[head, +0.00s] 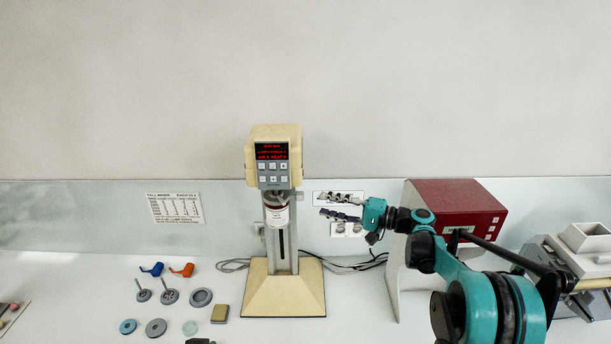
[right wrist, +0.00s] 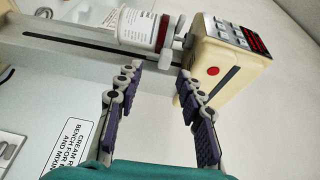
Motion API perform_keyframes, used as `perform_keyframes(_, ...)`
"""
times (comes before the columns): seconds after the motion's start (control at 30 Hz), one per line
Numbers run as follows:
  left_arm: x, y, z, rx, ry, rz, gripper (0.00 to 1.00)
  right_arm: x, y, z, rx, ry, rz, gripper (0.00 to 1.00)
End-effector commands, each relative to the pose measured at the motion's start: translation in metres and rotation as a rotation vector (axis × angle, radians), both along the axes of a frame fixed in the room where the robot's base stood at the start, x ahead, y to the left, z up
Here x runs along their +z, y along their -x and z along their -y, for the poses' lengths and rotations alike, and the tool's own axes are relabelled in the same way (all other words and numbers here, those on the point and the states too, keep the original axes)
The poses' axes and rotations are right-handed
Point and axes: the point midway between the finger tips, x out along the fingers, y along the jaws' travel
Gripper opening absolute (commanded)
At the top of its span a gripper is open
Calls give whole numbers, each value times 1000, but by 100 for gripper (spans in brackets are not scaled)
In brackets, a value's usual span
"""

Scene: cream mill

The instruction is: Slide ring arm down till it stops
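The cream mill (head: 273,140) stands upright on a cream base (head: 285,295), with a slotted grey column (head: 293,250). A white labelled cup (head: 277,214) hangs under its head, in front of the column; it also shows in the right wrist view (right wrist: 138,28). A small grey fitting, perhaps part of the ring arm (right wrist: 178,42), shows beside the cup and the mill's head; the ring itself is hard to make out. My right gripper (head: 338,205) is open, to the right of the cup and apart from it. In the right wrist view its fingers (right wrist: 160,76) are spread with nothing between them. My left gripper is out of view.
A red-and-grey box (head: 455,200) stands right of the mill, behind my right arm. Cables (head: 350,264) lie behind the base. Discs, such as a grey ring (head: 200,297), and a sponge-like block (head: 220,313) lie to the left. A machine (head: 585,240) is at far right.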

Motion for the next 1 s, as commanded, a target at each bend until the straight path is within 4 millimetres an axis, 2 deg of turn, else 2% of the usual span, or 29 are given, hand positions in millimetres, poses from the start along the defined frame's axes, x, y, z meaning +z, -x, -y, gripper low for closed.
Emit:
perform_keyframes(0.17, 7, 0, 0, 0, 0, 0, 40, 5, -8, -4, 7, -32, 7, 38)
perform_keyframes(0.4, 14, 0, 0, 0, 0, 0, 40, 5, -22, -40, 8, -32, 7, 38)
perform_keyframes(0.6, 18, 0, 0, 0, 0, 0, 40, 5, -32, -63, 5, -31, 6, 38)
perform_keyframes(0.97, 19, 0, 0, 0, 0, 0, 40, 4, -35, -69, 5, -31, 6, 38)
perform_keyframes(1.0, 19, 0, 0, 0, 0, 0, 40, 4, -35, -69, 5, -31, 6, 30)
